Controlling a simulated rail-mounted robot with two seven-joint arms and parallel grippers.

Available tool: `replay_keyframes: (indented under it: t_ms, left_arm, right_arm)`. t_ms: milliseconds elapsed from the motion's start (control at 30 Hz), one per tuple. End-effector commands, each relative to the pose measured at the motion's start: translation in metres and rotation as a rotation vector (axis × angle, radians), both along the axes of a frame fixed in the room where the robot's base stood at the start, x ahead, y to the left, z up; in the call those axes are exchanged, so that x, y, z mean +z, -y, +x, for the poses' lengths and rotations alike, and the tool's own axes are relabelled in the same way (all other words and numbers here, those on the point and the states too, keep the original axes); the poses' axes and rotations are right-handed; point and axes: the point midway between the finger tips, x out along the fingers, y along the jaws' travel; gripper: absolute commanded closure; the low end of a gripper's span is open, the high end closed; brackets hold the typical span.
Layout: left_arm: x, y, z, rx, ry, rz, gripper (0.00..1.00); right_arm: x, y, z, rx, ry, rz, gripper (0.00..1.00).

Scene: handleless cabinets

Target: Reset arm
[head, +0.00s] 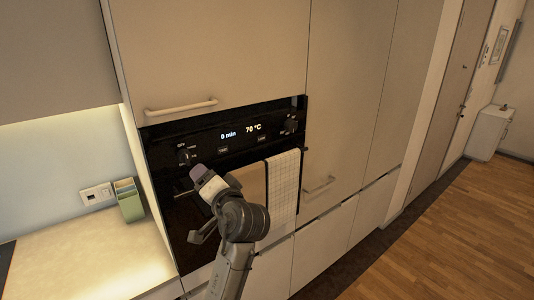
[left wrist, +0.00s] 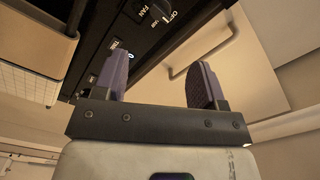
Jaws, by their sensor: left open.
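My left gripper (head: 200,176) is in front of the black oven (head: 225,140), just below the left dial of its control panel. In the left wrist view its two purple fingers (left wrist: 158,82) stand apart with nothing between them. The oven display reads 0 min and 70 °C. The left dial (left wrist: 150,10), marked OFF and FAN, shows beyond the fingers in the left wrist view. My left forearm covers part of the oven door. My right gripper is in neither view.
A white checked towel (head: 284,188) hangs on the oven front. A bar handle (head: 181,106) is on the cabinet door above. A lit counter (head: 80,258) with a green holder (head: 129,205) is at left. Wooden floor (head: 450,235) lies open at right.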

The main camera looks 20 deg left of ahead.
Motion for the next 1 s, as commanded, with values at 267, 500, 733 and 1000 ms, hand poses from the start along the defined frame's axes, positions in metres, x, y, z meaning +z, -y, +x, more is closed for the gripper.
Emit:
replay_keyframes:
  t_ms: [267,500,733,1000]
  left_arm:
    - [-0.008,0.001,0.002,-0.012,0.087,-0.119,0.36]
    - [-0.005,0.031,-0.003,-0.237,0.248,-0.484,0.36]
    - [0.004,0.060,-0.027,-0.453,0.330,-0.716,0.36]
    - [-0.070,0.091,-0.074,-0.628,0.212,-0.916,0.36]
  right_arm:
    - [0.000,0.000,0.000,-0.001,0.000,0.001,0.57]
    - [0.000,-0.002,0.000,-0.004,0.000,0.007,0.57]
    - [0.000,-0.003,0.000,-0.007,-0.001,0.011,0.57]
    - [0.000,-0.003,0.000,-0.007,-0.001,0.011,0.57]
